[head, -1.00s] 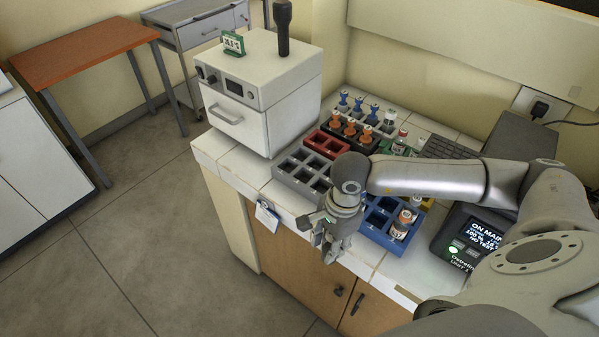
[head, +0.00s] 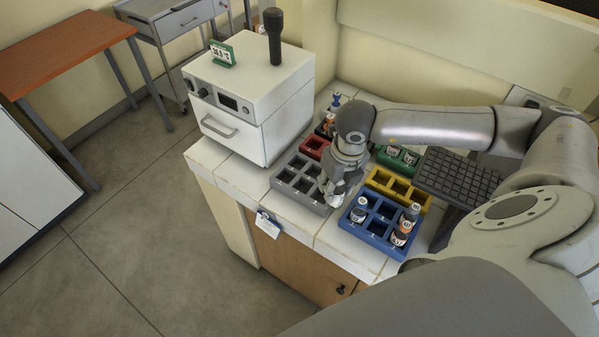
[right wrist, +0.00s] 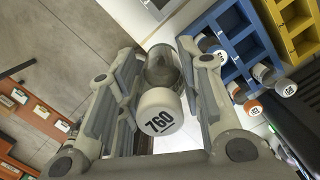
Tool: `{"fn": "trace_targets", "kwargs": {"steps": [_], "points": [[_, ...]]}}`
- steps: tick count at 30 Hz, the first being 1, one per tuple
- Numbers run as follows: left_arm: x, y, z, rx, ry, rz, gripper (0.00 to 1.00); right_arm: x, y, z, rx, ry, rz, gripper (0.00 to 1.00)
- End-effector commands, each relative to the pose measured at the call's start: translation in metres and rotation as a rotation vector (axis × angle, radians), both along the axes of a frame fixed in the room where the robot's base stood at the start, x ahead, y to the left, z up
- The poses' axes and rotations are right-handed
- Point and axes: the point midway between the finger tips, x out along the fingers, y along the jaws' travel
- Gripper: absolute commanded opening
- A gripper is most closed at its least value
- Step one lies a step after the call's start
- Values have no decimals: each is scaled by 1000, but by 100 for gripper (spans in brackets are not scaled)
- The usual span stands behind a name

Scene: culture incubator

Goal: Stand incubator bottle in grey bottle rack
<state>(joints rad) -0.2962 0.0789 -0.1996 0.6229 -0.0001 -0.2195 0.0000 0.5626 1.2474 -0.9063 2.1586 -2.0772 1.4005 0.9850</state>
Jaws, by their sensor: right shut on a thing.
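The grey bottle rack (head: 283,186) lies on the white tiled counter in the head view, its visible compartments empty. My right gripper (head: 335,192) points down at the rack's right end, close to the blue rack, and hides part of the grey rack. In the right wrist view my right gripper (right wrist: 158,100) is shut on a clear bottle (right wrist: 162,68) with a white cap (right wrist: 160,113) marked with a number like 760. The bottle's lower end is hidden, so I cannot tell whether it touches the rack. My left gripper is not in view.
A blue rack (head: 372,238) with several bottles stands right of the grey one. Yellow (head: 411,196), green (head: 413,164) and red (head: 313,148) racks stand behind.

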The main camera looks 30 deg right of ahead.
Motion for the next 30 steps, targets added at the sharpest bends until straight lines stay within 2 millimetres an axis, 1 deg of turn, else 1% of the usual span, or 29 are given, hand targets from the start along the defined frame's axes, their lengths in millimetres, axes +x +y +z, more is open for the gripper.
{"fn": "trace_targets", "kwargs": {"steps": [2,5,8,13,18,19,21,25,30], "points": [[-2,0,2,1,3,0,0,2,-2,3,1,-1,-41,6],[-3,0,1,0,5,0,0,9,-2,0,2,-1,-65,6],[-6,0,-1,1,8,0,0,25,-2,-7,3,-1,-69,6],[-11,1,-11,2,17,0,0,61,-1,-25,4,-3,-67,6],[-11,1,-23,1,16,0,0,95,-1,-41,4,-2,-65,6],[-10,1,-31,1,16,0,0,99,-2,-51,2,1,-65,6],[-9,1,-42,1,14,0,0,109,-1,-65,3,0,-64,6],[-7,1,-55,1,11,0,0,123,-2,-80,1,-1,-64,6],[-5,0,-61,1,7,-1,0,132,-3,-88,0,0,-62,6]]}}
